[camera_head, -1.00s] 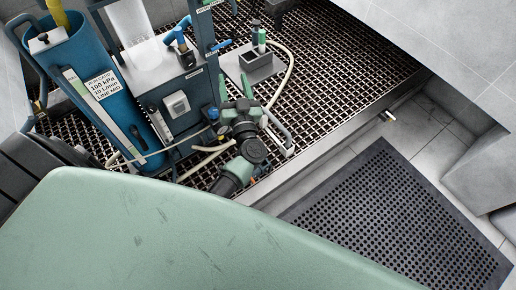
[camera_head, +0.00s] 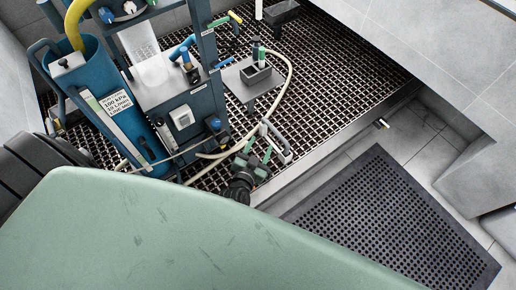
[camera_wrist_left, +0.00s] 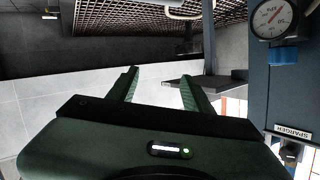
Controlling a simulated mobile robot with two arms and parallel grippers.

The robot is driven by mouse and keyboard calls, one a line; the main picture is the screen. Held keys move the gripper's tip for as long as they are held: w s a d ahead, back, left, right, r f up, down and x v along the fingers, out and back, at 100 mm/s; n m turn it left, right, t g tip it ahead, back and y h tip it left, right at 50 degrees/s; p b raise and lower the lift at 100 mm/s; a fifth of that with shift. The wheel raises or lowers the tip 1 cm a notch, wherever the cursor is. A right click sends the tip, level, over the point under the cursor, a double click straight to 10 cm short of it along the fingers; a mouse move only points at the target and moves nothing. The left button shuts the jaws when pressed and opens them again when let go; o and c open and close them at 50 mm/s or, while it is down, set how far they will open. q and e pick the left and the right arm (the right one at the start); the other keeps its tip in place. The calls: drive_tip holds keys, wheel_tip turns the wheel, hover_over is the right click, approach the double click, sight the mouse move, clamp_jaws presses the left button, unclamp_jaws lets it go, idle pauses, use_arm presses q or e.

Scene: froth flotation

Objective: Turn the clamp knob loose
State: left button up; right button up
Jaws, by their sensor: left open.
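My left gripper (camera_head: 257,156) is low in front of the rig in the head view, its green fingers apart and pointing up the picture. In the left wrist view the fingers (camera_wrist_left: 158,92) are spread with nothing between them. No part is clearly marked as the clamp knob. A small round blue knob (camera_head: 215,124) sits on the rig's right side, left of the gripper and apart from it. In the left wrist view a blue knob (camera_wrist_left: 283,55) sits below a pressure gauge (camera_wrist_left: 273,18), well right of the fingers. The right gripper is not in view.
A pale looped handle (camera_head: 277,142) and a cream hose (camera_head: 289,80) lie close to the gripper. A grey box (camera_head: 255,75) is on a small shelf behind. A blue cylinder (camera_head: 85,75) stands left. A black perforated mat (camera_head: 390,220) covers the floor at right.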

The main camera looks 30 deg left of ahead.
use_arm(q)
drive_tip(key=s+d+f+g+h+p, duration=0.1)
drive_tip(key=s+f+g, duration=0.1)
drive_tip(key=s+f, duration=0.3)
drive_tip(key=shift+d+m+h, duration=0.3)
drive_tip(key=shift+d+m, duration=0.1)
drive_tip(key=shift+f, duration=0.1)
